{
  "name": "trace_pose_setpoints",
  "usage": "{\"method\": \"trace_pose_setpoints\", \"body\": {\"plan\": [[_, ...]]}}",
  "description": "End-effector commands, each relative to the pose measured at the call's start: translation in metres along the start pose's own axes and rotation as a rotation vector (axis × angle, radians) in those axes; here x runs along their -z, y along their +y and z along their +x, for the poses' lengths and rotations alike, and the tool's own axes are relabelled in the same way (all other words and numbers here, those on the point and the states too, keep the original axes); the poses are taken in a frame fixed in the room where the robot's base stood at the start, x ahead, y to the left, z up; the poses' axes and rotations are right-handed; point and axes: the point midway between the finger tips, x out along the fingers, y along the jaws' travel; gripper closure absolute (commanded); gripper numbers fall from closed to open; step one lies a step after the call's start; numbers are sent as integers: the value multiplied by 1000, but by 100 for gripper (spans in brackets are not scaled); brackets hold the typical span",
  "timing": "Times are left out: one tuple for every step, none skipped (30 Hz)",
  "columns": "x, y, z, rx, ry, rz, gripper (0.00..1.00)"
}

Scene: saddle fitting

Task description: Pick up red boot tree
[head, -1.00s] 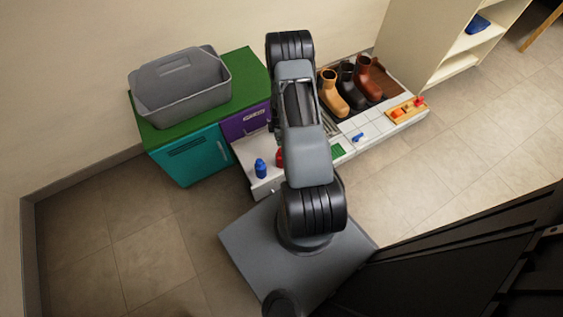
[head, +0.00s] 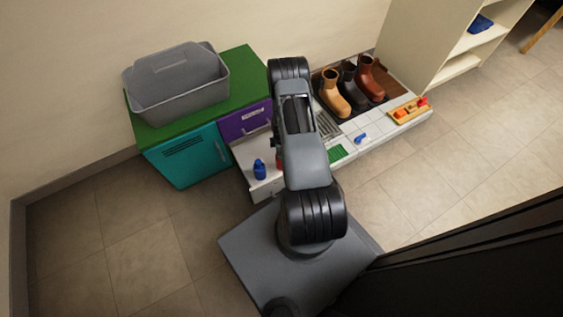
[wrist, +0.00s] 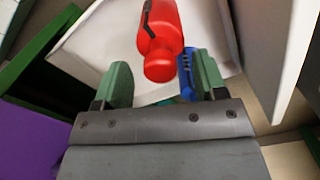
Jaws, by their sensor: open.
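A red bottle-shaped thing (wrist: 165,30) with a rounded knob end and a black stripe shows in the wrist view. I cannot tell whether it is the red boot tree. My gripper (wrist: 162,68) is open, its green fingers on either side of the knob end in the picture; contact and depth are unclear. A blue piece (wrist: 186,75) shows by the right finger. In the head view my arm hides the gripper and most of the red thing (head: 279,162). Small red and orange pieces (head: 420,103) sit on an orange board at the right.
A grey bin (head: 180,95) sits on the green-topped cabinet (head: 240,62). Tan, black and brown boots (head: 335,95) stand in a dark tray at the back. A small blue thing (head: 361,138) lies farther right.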

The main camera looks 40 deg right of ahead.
Motion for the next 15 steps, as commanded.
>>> {"method": "trace_pose_setpoints", "body": {"plan": [[0, -1, 12, 2, 0, 0, 35], [0, -1, 14, 1, 0, 0, 35], [0, 0, 17, 0, 0, 0, 35], [0, 0, 18, 0, 1, 0, 35], [0, 0, 18, 0, 1, 0, 35], [0, 0, 18, -1, 1, 0, 35], [0, 0, 17, -1, 1, 0, 35], [0, 0, 17, -1, 1, 0, 35], [0, 0, 17, 0, 1, 0, 35], [0, 0, 17, 0, 1, 0, 35], [0, 0, 17, 0, 1, 0, 36], [0, 0, 17, 0, 1, 0, 40], [0, 0, 17, 0, 1, 0, 43], [0, 0, 17, 0, 1, 0, 46], [0, 0, 17, 0, 1, 0, 49]]}}
